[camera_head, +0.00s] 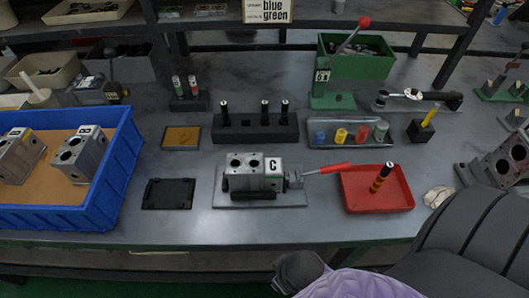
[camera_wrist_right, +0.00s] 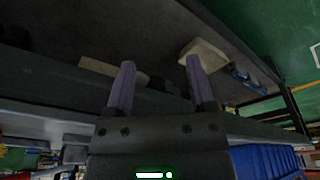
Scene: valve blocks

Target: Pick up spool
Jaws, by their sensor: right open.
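Three dark upright spools (camera_head: 264,113) stand in a black rack (camera_head: 242,133) at the back middle of the bench in the head view. Another dark spool with orange bands (camera_head: 380,179) stands in the red tray (camera_head: 356,203) at the right. Which one the task means cannot be told. A grey valve block (camera_head: 244,173) marked C sits in a fixture on a plate (camera_head: 230,200) at the front middle. My right gripper (camera_wrist_right: 160,61) is open and empty in the right wrist view, with no spool between its fingers. My left gripper is out of view.
A blue bin (camera_head: 118,165) with valve blocks stands at the left. A red-handled lever (camera_head: 334,168) reaches toward the red tray. A green press (camera_head: 325,98) and a tray of coloured cylinders (camera_head: 347,138) are behind. A black mat (camera_head: 168,194) lies front left.

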